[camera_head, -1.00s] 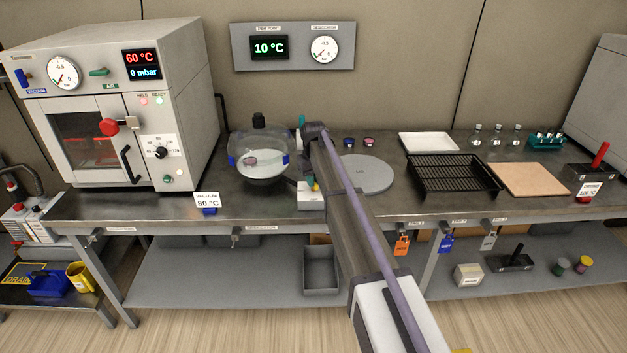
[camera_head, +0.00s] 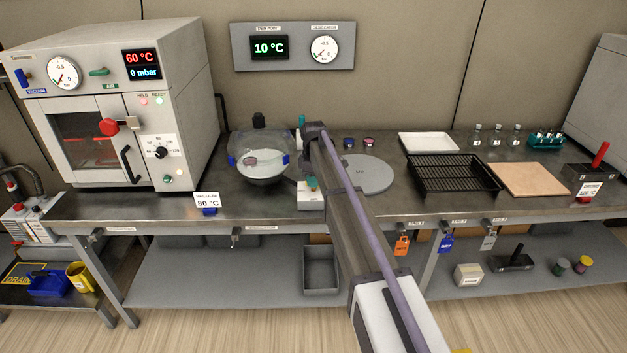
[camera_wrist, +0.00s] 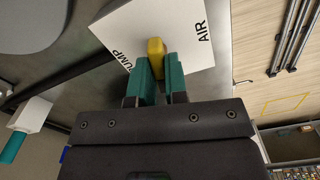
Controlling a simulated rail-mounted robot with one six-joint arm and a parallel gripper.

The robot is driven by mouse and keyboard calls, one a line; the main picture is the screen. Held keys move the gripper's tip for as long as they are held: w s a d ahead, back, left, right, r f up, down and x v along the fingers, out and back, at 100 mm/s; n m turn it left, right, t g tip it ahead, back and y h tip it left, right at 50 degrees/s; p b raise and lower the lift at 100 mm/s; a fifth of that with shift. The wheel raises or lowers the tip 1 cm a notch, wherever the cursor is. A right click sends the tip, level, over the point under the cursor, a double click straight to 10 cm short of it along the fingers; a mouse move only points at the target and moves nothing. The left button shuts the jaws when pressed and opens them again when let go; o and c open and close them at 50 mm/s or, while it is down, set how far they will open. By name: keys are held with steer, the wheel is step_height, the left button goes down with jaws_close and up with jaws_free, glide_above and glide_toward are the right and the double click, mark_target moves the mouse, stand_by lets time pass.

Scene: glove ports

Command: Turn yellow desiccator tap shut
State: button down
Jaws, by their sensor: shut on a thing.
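The yellow tap handle (camera_wrist: 156,58) sits on a white block lettered PUMP and AIR (camera_wrist: 185,30). In the wrist view my gripper (camera_wrist: 160,72) has its green fingers shut on the handle, one on each side. The handle lies between the PUMP and AIR letters, and its far end shows past the fingertips. In the head view the white block (camera_head: 310,202) stands at the front of the bench, with the green fingers (camera_head: 311,183) just above it. My arm and fingers hide the handle there. The glass desiccator (camera_head: 258,160) stands to the left of the block.
A vacuum oven (camera_head: 120,100) stands at the left. A grey round plate (camera_head: 368,178) lies right of my arm, with a black rack (camera_head: 455,175) further right. A gauge panel (camera_head: 293,46) hangs on the wall behind.

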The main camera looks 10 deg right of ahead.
steer(key=shift+n, duration=1.2)
steer(key=c, duration=1.1)
jaws_free()
steer(key=shift+c, duration=0.2)
steer(key=shift+r, duration=0.15)
step_height(320, 180, up, 10)
steer(key=p, duration=1)
steer(key=shift+r+p, duration=0.25)
steer(key=shift+p, duration=0.15)
